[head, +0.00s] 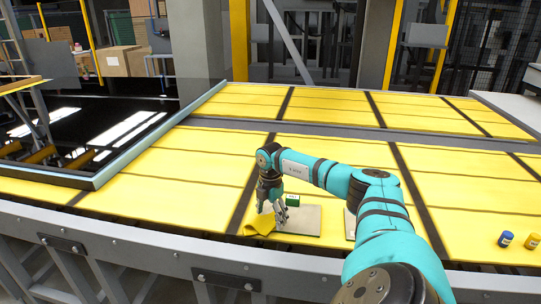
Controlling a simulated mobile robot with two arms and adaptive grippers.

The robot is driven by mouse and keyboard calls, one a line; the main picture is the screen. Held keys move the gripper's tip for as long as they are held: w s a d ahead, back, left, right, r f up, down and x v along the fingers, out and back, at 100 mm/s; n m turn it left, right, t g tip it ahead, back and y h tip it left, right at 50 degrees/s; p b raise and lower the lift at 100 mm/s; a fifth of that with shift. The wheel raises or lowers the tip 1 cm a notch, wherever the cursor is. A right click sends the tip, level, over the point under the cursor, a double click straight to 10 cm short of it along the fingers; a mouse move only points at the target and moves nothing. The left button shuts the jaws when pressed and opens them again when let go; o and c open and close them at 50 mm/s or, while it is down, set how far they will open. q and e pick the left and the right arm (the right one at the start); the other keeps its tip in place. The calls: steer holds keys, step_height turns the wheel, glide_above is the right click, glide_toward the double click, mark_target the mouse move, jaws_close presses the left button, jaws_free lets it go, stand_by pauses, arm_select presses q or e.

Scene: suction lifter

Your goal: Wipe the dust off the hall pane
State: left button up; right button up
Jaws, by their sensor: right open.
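The pane (112,97) is a large dark, glossy sheet lying flat at the left, with a pale edge strip. Bright reflections show on it; dust cannot be made out at this size. A yellow cloth (259,225) lies crumpled near the front edge of the yellow table, at the left side of a light grey plate. My right gripper (279,215) points down just right of the cloth, over the plate. It is open; whether a finger touches the cloth I cannot tell. My left gripper is not in view.
The light grey plate (306,220) bears a small green box (292,200) beside my right gripper. Blue (506,239) and yellow (532,241) small containers stand at the far right. The yellow-slatted table (190,155) is mostly clear. Cardboard boxes (122,61) stand behind the pane.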

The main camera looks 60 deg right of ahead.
steer(key=shift+f, duration=0.6)
steer(key=shift+r, duration=0.15)
steer(key=c, duration=0.4)
steer(key=shift+s+a, duration=0.1)
steer(key=c, duration=1.2)
